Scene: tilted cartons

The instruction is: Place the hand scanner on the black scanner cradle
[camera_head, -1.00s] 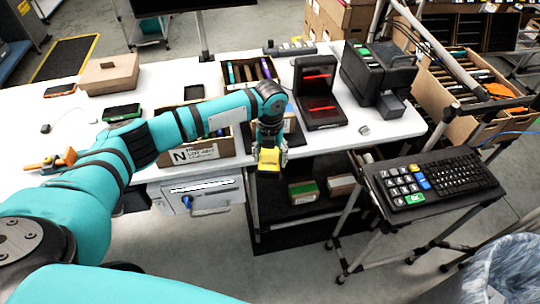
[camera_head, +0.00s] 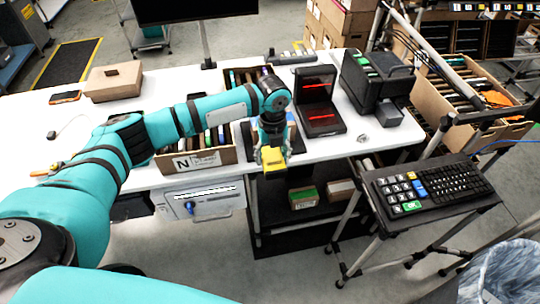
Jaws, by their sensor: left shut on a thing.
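My left gripper (camera_head: 272,148) hangs pointing down at the front edge of the white table, shut on a yellow object that I take to be the hand scanner (camera_head: 274,160). Only its yellow lower part shows; the fingers and wrist hide the rest. It is held clear of the tabletop. I cannot make out the black scanner cradle with certainty; my left arm and gripper cover part of the table. My right gripper is not in view.
A black device with red lines (camera_head: 319,98) stands right of the gripper, with a black printer (camera_head: 376,84) beyond it. A carton (camera_head: 197,158) marked N stands left of the gripper. A keyboard stand (camera_head: 434,187) is at the right. Clear white tabletop (camera_head: 30,120) lies far left.

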